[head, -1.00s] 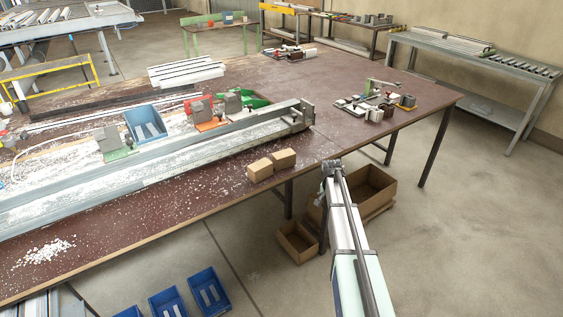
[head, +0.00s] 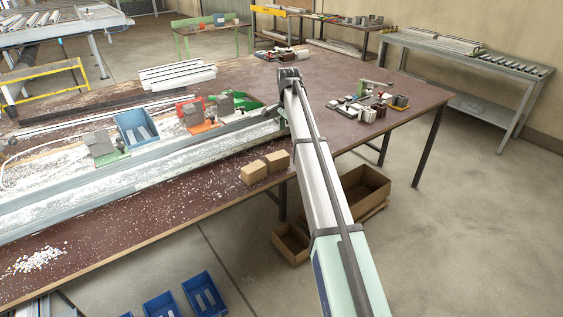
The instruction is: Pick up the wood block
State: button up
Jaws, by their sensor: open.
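Two tan, wood-coloured blocks stand side by side near the front edge of the brown bench, a left block (head: 253,174) and a right block (head: 277,161). I cannot tell which one the task names. My arm reaches in from the lower right, and my gripper (head: 289,76) is at its small dark far end. In the picture it lies above and beyond the blocks, over the bench and apart from them. It is open and nothing shows in it. Its fingers are too small to make out clearly.
A long metal profile rail (head: 150,165) runs behind the blocks, with clamps and a blue bin (head: 136,128) beyond it. White chips (head: 35,260) litter the bench. Small fixtures (head: 368,104) stand at right. Cardboard boxes (head: 362,190) sit on the floor beside my arm.

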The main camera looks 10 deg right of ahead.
notch_tip(320, 180, up, 4)
send_over(277, 155)
jog(key=g, duration=0.1)
notch_tip(277, 155, down, 12)
jog(key=p, duration=0.3)
jog(key=shift+s, duration=0.15)
jog(key=shift+d+f+p, duration=0.1)
jog(key=shift+f+p, duration=0.95)
jog(key=shift+f, duration=1.65)
jog(key=c, duration=1.4)
